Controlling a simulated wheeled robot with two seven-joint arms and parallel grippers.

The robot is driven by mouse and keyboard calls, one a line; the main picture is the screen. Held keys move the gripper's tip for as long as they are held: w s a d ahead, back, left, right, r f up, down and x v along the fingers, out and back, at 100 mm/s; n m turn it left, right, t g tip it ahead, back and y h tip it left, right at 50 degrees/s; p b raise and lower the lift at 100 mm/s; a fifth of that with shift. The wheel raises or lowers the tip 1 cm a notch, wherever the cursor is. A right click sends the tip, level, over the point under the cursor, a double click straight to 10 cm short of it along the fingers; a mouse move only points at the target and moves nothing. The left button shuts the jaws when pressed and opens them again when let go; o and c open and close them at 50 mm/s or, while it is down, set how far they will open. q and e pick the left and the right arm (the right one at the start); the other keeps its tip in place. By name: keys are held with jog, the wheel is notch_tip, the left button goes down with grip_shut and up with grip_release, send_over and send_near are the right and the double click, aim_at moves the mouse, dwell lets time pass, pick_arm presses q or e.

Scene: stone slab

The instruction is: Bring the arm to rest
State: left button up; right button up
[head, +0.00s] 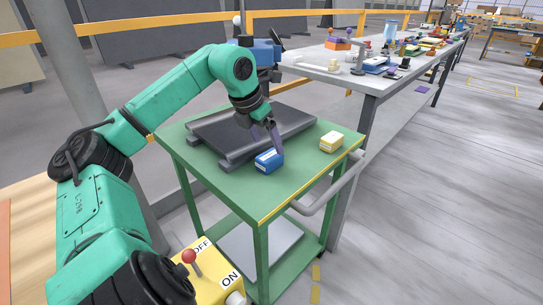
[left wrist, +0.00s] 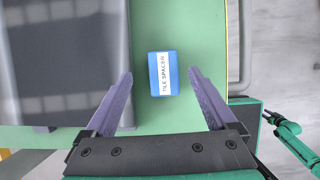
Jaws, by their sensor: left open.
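My left gripper (head: 272,142) is over the green cart (head: 225,185), its fingers pointing down just above a blue box (head: 268,161). In the left wrist view the two purple fingers (left wrist: 161,74) are spread apart with nothing held. The blue box (left wrist: 163,74), labelled "TILE SPACER", lies on the cart top ahead of the fingers, with clear gaps to both sides. My left arm reaches in from the left with its elbow raised. My right gripper cannot be made out in either view.
A dark grey slab (head: 278,121) lies on the cart beside the blue box. A yellow box (head: 331,141) sits near the cart's right edge. A yellow ON/OFF lever box (head: 207,261) is in front. A cluttered long table (head: 345,74) stands behind. Floor at right is clear.

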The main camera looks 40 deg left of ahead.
pick_arm(q)
jog(key=p+v, duration=0.1)
jog(key=v, duration=0.8)
